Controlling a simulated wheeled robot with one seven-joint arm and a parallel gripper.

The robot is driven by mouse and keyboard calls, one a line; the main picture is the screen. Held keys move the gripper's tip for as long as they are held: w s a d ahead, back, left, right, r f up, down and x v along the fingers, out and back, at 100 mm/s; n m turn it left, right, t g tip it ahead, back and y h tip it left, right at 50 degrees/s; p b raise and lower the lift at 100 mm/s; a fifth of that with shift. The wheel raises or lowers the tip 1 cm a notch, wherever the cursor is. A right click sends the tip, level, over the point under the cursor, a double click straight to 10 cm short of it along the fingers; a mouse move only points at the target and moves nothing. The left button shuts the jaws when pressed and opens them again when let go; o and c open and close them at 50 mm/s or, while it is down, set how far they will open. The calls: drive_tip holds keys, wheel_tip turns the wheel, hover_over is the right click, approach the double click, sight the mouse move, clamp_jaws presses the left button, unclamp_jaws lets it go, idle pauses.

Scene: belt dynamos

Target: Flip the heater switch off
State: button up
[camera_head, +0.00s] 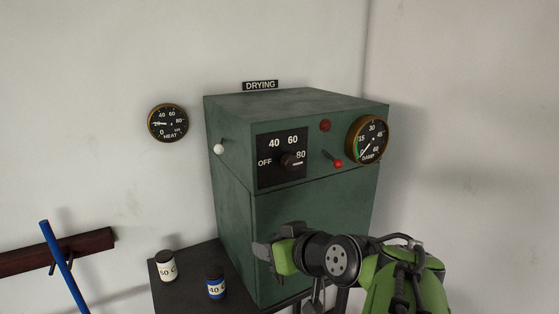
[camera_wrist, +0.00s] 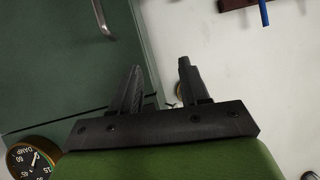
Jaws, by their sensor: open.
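The green drying cabinet (camera_head: 300,215) stands against the wall in the head view. Its front has a black rotary knob (camera_head: 291,160) on a plate marked OFF, 40, 60 and 80; its white mark points right, at 80. To its right is a lever with a red tip (camera_head: 337,163), slanting down to the right. No label reads "heater", so I cannot tell which is the heater switch. My gripper (camera_head: 270,244) is in front of the cabinet door, below these controls. In the wrist view my gripper (camera_wrist: 158,78) is open, nothing visibly held.
A dark red lamp (camera_head: 325,126) and a DAMP gauge (camera_head: 367,139) are on the cabinet. A white knob (camera_head: 219,149) sticks out at its left. A HEAT gauge (camera_head: 168,123) hangs on the wall. Two labelled jars (camera_head: 167,266) (camera_head: 216,284) stand left of the cabinet.

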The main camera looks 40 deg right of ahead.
drive_tip(key=s+d+r+m+t+h+p, duration=0.1)
drive_tip(key=s+d+r+m+t+h, duration=0.15)
drive_tip(key=s+d+r, duration=0.35)
drive_tip(key=m+t+h+p, duration=0.1)
drive_tip(key=m+t+h, duration=0.1)
drive_tip(key=h, duration=0.2)
approach(340, 166)
drive_tip(key=p+x, duration=0.6)
drive_tip(key=x, duration=0.5)
drive_tip(key=shift+d+p, duration=0.15)
drive_tip(key=shift+p, duration=0.15)
clamp_jaws()
drive_tip(key=shift+f+b, duration=0.1)
drive_tip(key=shift+b, duration=0.25)
